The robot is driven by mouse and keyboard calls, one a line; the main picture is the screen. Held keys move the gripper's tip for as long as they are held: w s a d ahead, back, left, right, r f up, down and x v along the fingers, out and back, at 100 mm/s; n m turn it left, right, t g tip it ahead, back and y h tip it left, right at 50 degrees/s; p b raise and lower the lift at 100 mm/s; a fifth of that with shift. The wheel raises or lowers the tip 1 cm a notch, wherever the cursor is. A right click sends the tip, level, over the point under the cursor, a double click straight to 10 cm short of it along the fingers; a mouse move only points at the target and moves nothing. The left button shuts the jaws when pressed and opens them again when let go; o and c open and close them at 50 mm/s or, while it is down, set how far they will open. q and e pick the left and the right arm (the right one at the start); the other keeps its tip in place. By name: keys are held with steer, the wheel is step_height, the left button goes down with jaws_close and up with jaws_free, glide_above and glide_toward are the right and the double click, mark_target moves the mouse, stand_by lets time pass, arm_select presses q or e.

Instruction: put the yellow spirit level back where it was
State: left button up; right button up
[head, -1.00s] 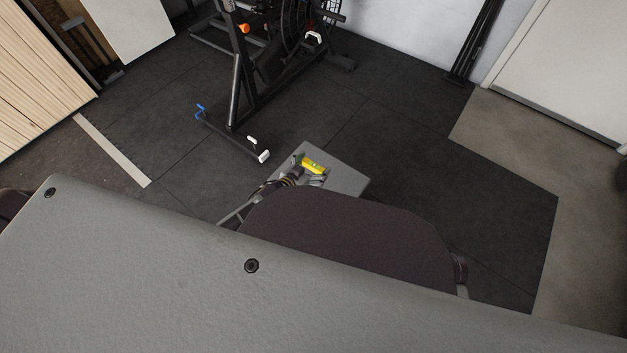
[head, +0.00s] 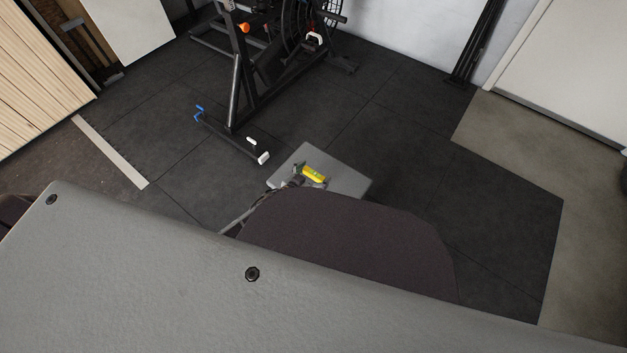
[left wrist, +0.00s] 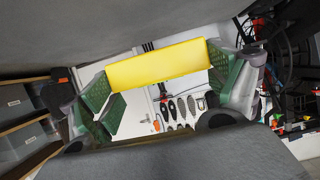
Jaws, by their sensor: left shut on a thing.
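The yellow spirit level (head: 314,174) shows in the head view over a small grey flat surface (head: 347,180). I cannot tell whether it touches that surface. My left gripper (head: 309,177) is shut on it. In the left wrist view the level (left wrist: 160,65) is a plain yellow bar spanning the space between the green finger pads of my left gripper (left wrist: 160,80). Its ends are at the pads. My right gripper is not in view.
A black exercise machine (head: 237,75) stands on the dark floor mats beyond the grey surface. A pale door (head: 575,65) is at the right. The wrist view shows tools hanging on a white wall (left wrist: 180,108) and shelves with bins (left wrist: 25,125) at left.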

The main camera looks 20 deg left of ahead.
mark_target(314, 179)
arm_select(q)
steer(key=shift+f+b, duration=0.3)
steer(key=shift+f, duration=0.35)
step_height(314, 179, down, 2)
steer(key=shift+b, duration=0.6)
steer(key=shift+f, duration=0.2)
steer(key=shift+f, duration=0.1)
steer(key=o, duration=0.9)
